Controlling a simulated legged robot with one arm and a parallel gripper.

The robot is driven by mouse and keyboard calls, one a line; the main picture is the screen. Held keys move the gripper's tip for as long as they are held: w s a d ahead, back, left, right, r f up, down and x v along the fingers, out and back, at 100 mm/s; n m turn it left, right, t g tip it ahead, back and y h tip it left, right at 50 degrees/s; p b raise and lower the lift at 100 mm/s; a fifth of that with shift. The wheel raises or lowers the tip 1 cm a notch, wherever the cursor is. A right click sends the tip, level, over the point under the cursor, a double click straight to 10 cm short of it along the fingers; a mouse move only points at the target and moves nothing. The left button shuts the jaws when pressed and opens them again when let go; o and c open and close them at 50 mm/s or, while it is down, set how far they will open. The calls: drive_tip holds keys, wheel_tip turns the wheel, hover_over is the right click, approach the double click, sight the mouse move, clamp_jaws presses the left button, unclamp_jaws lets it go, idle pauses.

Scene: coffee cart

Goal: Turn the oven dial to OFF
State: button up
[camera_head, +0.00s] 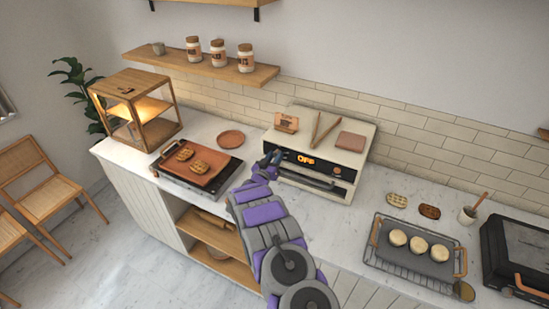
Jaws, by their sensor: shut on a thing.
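The small cream oven (349,158) stands on the counter, with a dark front panel. Its display (305,160) shows lit orange letters reading OFF. A round knob (337,170) shows on the right of the panel, clear of my gripper. My gripper (273,157) is at the left end of the panel, shut on what appears to be the oven dial. The fingers hide that dial, so its pointer cannot be seen. The oven's handle bar (304,178) runs below the panel.
On the oven top lie tongs (322,130), a small sign (287,123) and a brown folded cloth (351,141). A tray of pastries (216,178) is left of my gripper. A wire rack (386,263) with buns is at right. Counter right of the oven is partly clear.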

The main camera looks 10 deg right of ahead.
drive_tip(key=shift+a+f, duration=0.1)
drive_tip(key=shift+f, duration=0.1)
drive_tip(key=o, duration=0.9)
drive_tip(key=shift+w, duration=0.1)
drive_tip(key=shift+o, duration=0.8)
drive_tip(key=shift+a+r, duration=0.1)
drive_tip(key=shift+r, duration=0.05)
drive_tip(key=v, duration=1.7)
drive_tip(key=shift+s+a+b, duration=0.15)
drive_tip(key=shift+s+b, duration=0.05)
drive_tip(key=shift+b, duration=0.15)
drive_tip(key=shift+w, duration=0.1)
